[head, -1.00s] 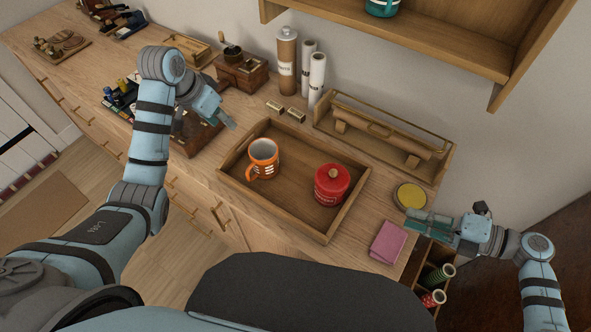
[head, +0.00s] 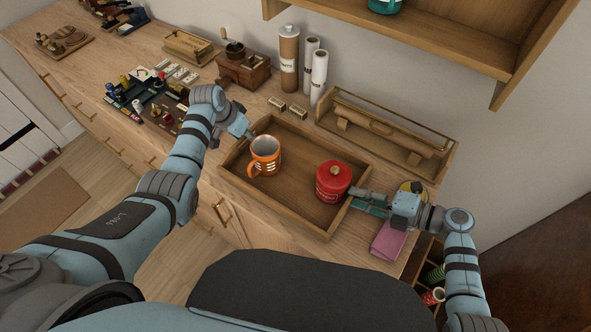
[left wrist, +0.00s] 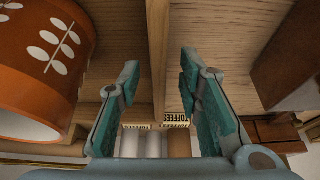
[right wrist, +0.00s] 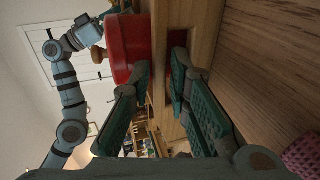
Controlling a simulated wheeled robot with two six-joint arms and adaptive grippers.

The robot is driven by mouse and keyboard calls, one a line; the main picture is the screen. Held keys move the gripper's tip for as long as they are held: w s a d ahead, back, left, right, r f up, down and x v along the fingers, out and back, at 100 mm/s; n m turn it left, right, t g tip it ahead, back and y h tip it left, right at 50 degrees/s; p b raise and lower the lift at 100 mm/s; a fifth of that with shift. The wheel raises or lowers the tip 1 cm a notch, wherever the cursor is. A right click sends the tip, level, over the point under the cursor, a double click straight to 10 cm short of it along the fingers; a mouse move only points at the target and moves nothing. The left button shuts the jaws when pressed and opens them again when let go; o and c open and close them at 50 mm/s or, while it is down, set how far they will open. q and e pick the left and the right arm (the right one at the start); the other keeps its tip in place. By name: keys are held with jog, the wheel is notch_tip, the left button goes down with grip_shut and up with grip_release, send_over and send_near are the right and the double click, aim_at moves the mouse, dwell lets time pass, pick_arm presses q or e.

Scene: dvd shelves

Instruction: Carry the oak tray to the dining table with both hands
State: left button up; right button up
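The oak tray (head: 275,208) sits on the wooden sideboard, holding an orange mug (head: 265,152) with a white leaf pattern and a red lidded canister (head: 333,182). My left gripper (head: 249,137) is at the tray's left end; in the left wrist view its open fingers (left wrist: 157,85) stand either side of the tray wall (left wrist: 158,45), with the mug at left. My right gripper (head: 354,197) is at the right end beside the canister; in the right wrist view its open fingers (right wrist: 164,80) straddle the tray wall, the canister (right wrist: 127,48) at left. The dining table is not in view.
Behind the tray stand a long wooden carrier (head: 385,135), paper rolls (head: 318,75) and a wooden grinder (head: 243,68). A pink cloth (head: 387,243) lies right of the tray, under my right arm. A wall shelf (head: 430,45) overhangs the back right.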

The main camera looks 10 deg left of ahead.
pick_arm(q)
jog(key=shift+f, duration=0.1)
pick_arm(e)
jog(key=shift+w+a, duration=0.1)
pick_arm(q)
jog(key=shift+c, duration=0.9)
pick_arm(e)
jog(key=shift+c, duration=0.9)
pick_arm(q)
jog(key=c, duration=0.3)
pick_arm(e)
grip_shut()
pick_arm(q)
grip_shut()
jog(key=shift+r, duration=0.25)
pick_arm(e)
jog(key=shift+r, duration=0.15)
